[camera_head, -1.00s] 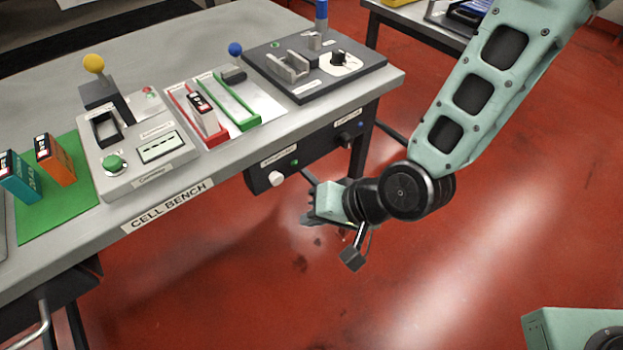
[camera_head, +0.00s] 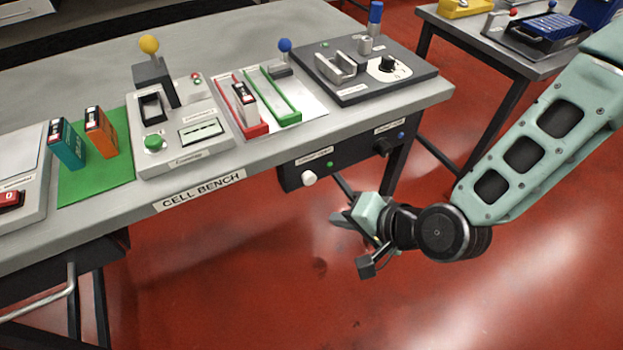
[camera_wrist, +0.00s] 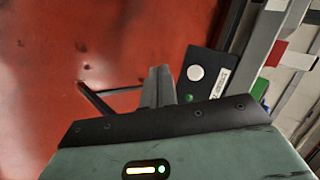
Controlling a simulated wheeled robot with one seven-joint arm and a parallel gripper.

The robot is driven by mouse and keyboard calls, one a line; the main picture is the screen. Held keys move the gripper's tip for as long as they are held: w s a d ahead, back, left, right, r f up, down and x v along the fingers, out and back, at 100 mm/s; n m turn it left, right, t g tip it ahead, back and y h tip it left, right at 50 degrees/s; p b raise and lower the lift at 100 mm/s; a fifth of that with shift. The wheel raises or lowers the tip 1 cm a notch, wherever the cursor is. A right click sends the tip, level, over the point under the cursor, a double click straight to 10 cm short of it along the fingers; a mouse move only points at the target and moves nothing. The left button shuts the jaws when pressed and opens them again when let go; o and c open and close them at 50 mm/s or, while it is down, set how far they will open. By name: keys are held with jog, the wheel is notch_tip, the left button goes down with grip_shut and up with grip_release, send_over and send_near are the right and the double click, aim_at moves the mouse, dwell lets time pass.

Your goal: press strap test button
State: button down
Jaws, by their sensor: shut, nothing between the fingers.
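A round white button (camera_head: 309,178) sits on the front of a black box (camera_head: 293,181) under the bench's front edge. A label above it is too small to read, and a small green light (camera_head: 329,163) is beside it. In the wrist view the white button (camera_wrist: 195,73) and green light (camera_wrist: 189,98) lie just right of my fingers. My gripper (camera_head: 340,219) is shut and empty, in front of and below the box, apart from the button. Its closed fingers also show in the wrist view (camera_wrist: 158,82). I cannot confirm which control is the strap test button.
The bench marked CELL BENCH (camera_head: 200,190) carries a console with a green button (camera_head: 154,143), red and green trays, and a dark fixture (camera_head: 352,92). The red floor (camera_head: 270,290) is open below.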

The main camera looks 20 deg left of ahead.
aim_at(310, 185)
jog(key=w+a, duration=0.4)
jog(key=a, duration=0.1)
jog(key=shift+w+a, duration=0.25)
jog(key=shift+w, duration=0.05)
dwell(1.9)
jog(key=shift+w+a, duration=0.25)
jog(key=shift+a, duration=0.05)
jog(key=shift+w+a, duration=0.45)
dwell(1.1)
jog(key=shift+s+d, duration=0.7)
jog(key=shift+d, duration=0.05)
jog(key=shift+s+d, duration=0.8)
jog(key=shift+d, duration=0.2)
jog(key=shift+s+d, duration=0.8)
jog(key=shift+d, duration=0.15)
jog(key=shift+r, duration=0.1)
